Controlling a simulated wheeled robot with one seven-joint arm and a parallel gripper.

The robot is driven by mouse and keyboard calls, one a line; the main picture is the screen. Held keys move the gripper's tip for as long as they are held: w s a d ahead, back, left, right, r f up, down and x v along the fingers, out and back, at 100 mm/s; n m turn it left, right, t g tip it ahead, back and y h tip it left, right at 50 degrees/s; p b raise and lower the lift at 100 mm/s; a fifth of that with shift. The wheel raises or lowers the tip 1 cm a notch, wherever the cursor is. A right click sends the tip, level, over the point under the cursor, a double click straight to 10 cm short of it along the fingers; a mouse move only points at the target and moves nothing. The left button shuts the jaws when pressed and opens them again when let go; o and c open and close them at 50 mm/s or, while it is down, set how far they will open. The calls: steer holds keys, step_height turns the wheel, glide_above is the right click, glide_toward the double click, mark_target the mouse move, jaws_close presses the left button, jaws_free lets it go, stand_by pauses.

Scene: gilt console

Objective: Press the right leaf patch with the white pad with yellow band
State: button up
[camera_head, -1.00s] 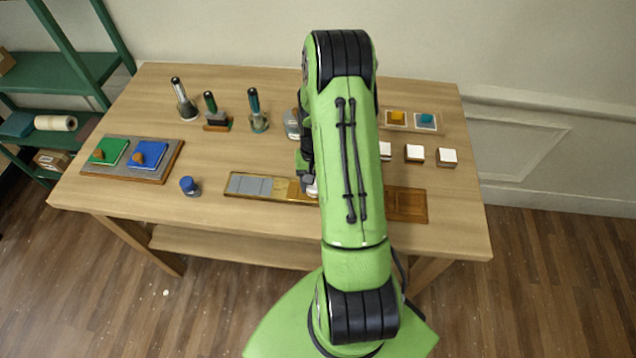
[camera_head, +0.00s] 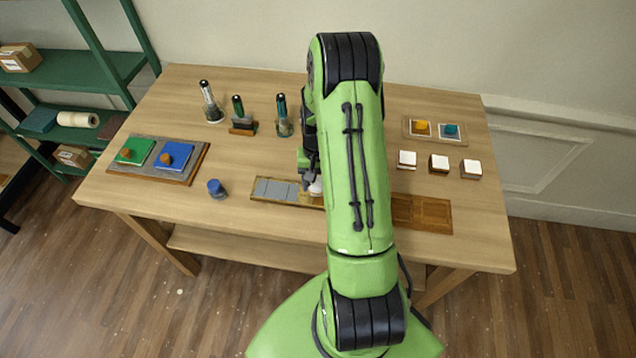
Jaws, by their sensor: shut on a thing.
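My gripper (camera_head: 311,176) is mostly behind my green arm. It is shut on a white pad (camera_head: 316,188), of which only a small pale rounded part shows. No yellow band can be made out on it. The pad is low over the long panel (camera_head: 254,191), near the right end of its visible left part; I cannot tell whether it touches. That part holds grey patches (camera_head: 276,189) on the left and a narrow golden strip near the pad. My arm hides the panel's middle, so I cannot pick out the right leaf patch. The panel's right part is brown wood (camera_head: 425,214).
A blue-topped jar (camera_head: 216,188) stands left of the panel. A tray (camera_head: 195,170) with green and blue pads lies at the far left. Several dark-handled tools (camera_head: 283,117) stand behind. White-topped blocks (camera_head: 439,163) and a small tray (camera_head: 408,133) are at the right.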

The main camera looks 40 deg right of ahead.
steer(key=shift+r, duration=0.65)
step_height(320, 180, up, 2)
steer(key=shift+w+a+r+p, duration=0.1)
steer(key=shift+w+p, duration=0.05)
steer(key=shift+p, duration=0.9)
steer(key=shift+r+p, duration=0.5)
steer(key=shift+r, duration=0.35)
